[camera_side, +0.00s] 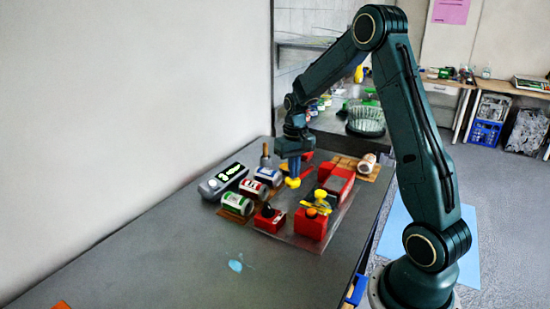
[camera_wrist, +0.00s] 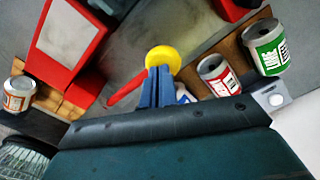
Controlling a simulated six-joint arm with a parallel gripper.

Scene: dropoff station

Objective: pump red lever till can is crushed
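The red crusher (camera_side: 338,182) stands on the table, and its red housing with a grey panel shows in the wrist view (camera_wrist: 68,40). A red lever (camera_wrist: 125,90) runs toward a round yellow knob (camera_wrist: 163,58). The yellow knob (camera_side: 292,183) is right below my gripper (camera_side: 295,165) in the side view. In the wrist view my gripper's blue fingers (camera_wrist: 159,76) are close together and overlap the knob's near edge; I cannot tell if they touch it.
Red boxes with a black knob (camera_side: 267,211) and yellow parts (camera_side: 317,204) stand in front. The near table is mostly clear.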

